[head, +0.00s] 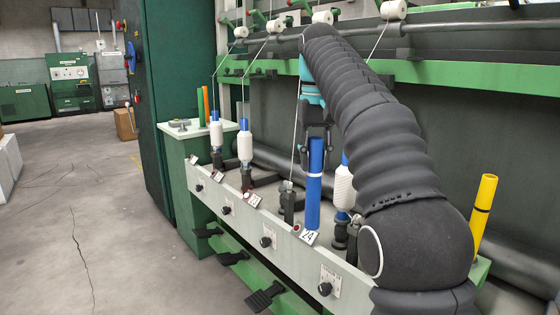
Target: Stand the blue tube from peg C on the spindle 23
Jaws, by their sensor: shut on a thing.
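My gripper (317,131) is shut on the top end of the blue tube (314,186) and holds it upright over the front rail. A bare dark spindle (288,203) stands just left of the tube; the tube appears apart from it. A number plate (309,237) near the tube's lower end seems to read 24. Another plate (253,200) to its left is too small to read surely, so I cannot tell which spindle is 23. Peg C cannot be made out.
White bobbins on blue tubes stand at left (245,146) and partly behind my arm (343,190). A yellow tube (484,205) stands at right. Orange (206,103) and green (200,110) tubes stand at the far end. A yarn strand (296,140) hangs near the bare spindle.

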